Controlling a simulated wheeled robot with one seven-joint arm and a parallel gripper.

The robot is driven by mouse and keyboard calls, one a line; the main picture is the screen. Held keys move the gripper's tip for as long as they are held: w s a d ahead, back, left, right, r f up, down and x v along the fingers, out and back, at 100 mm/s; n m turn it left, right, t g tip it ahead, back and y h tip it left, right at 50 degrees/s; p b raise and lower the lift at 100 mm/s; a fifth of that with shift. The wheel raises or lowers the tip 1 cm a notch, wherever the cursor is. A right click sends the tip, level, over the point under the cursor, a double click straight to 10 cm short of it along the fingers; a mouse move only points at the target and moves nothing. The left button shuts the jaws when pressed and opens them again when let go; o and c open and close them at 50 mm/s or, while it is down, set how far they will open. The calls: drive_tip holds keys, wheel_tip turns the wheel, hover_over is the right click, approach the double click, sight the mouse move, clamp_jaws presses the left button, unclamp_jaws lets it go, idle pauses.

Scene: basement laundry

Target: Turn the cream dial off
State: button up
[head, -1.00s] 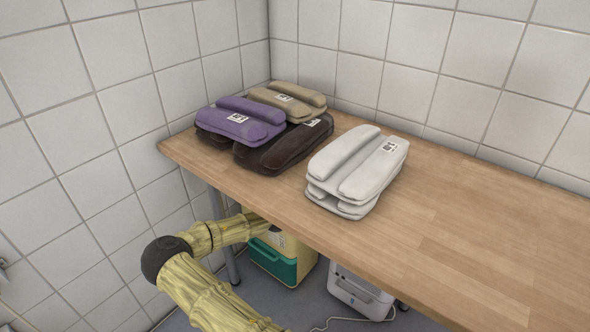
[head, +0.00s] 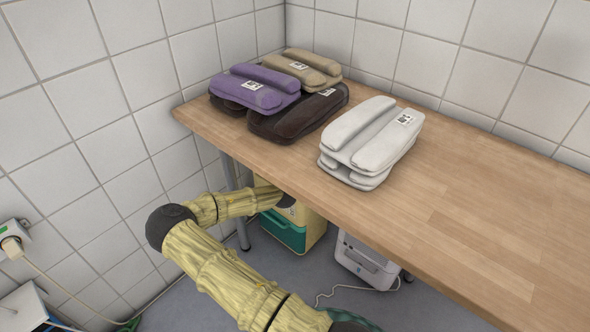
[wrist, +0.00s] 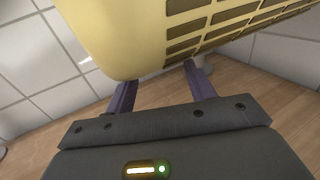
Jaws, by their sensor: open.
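No cream dial can be made out in either view. A cream-yellow appliance (head: 309,236) with a green front part (head: 283,231) stands on the floor under the table, partly hidden by the tabletop and my arm. In the wrist view, a yellow body with dark slots (wrist: 130,35), seemingly the same appliance, fills the top, close to the fingers. My gripper (wrist: 159,73) is open, its two purple fingers apart with nothing seen held between them. In the head view my forearm reaches under the table edge and the gripper is hidden there.
The wooden table (head: 450,215) overhangs the appliance. A white appliance (head: 366,262) stands to its right on the floor. Folded purple (head: 250,90), dark brown (head: 300,118), tan (head: 300,68) and white bundles (head: 372,140) lie on top. A wall socket (head: 14,238) with a plugged cord is at left.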

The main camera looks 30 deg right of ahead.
drive_tip(key=p+v, duration=0.3)
drive_tip(key=v, duration=1.1)
drive_tip(key=shift+s, duration=0.25)
drive_tip(key=shift+a, duration=0.15)
